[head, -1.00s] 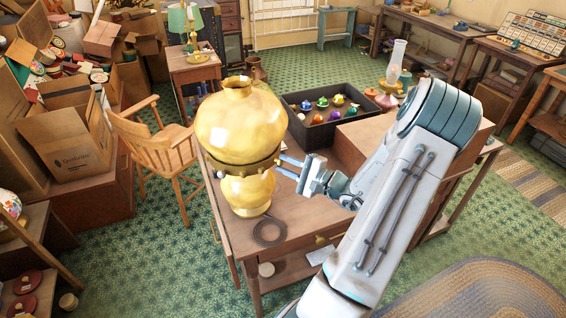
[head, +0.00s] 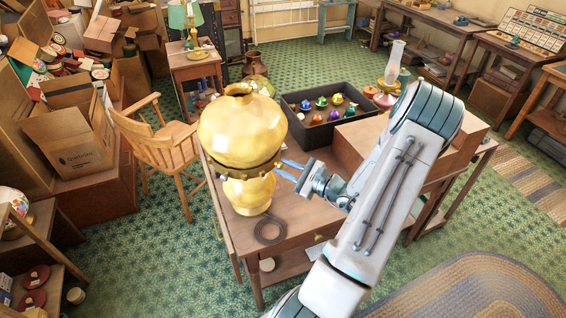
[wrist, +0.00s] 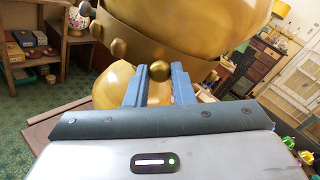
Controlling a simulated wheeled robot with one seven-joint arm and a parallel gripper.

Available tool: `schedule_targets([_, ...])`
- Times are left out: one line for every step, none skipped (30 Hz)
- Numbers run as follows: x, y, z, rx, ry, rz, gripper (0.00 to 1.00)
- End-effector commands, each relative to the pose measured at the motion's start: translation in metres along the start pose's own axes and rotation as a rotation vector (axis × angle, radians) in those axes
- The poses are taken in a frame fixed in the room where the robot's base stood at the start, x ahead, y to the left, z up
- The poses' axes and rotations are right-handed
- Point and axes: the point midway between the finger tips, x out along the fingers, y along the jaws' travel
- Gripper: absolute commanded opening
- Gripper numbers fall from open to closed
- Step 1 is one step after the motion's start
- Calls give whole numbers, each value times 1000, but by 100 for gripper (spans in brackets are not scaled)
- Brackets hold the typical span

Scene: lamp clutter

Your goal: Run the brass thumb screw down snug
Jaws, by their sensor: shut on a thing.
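A large brass lamp (head: 242,135) stands upright on the wooden table, with a broad rounded upper part over a narrower base. A collar with several small round knobs runs around its middle, and this collar (wrist: 190,55) also shows in the wrist view. The brass thumb screw (wrist: 160,70) is a round knob at the collar, between the blue fingertips. My gripper (head: 279,168) reaches the lamp's right side at collar height and is shut on this screw. In the wrist view my gripper (wrist: 160,75) has one finger on each side of the knob. The screw's shank is hidden.
A dark ring (head: 270,230) lies on the table (head: 300,222) in front of the lamp. A black tray (head: 318,138) of several colourful small items sits behind, beside a wooden box (head: 362,145). A wooden chair (head: 160,145) stands left.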

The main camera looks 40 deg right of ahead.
Motion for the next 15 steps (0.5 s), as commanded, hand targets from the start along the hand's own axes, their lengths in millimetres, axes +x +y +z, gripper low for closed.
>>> schedule_targets([0,0,0,6,-1,-1,9])
schedule_targets([0,0,0,6,-1,-1,9])
schedule_targets([0,0,0,5,-1,-1,9])
schedule_targets([0,0,0,5,-1,-1,9])
schedule_targets([0,0,0,5,-1,-1,9])
schedule_targets([0,0,0,4,-1,-1,9])
schedule_targets([0,0,0,5,-1,-1,9])
schedule_targets([0,0,0,9,-1,-1,9])
schedule_targets([0,-1,1,26,-1,-1,9])
schedule_targets([0,-1,2,48,-1,0,9])
schedule_targets([0,-2,3,75,-1,0,9])
schedule_targets([0,-2,4,118,0,0,9])
schedule_targets([0,-2,4,151,0,0,9])
schedule_targets([0,-2,3,183,0,0,9])
schedule_targets([0,-2,3,220,0,0,9])
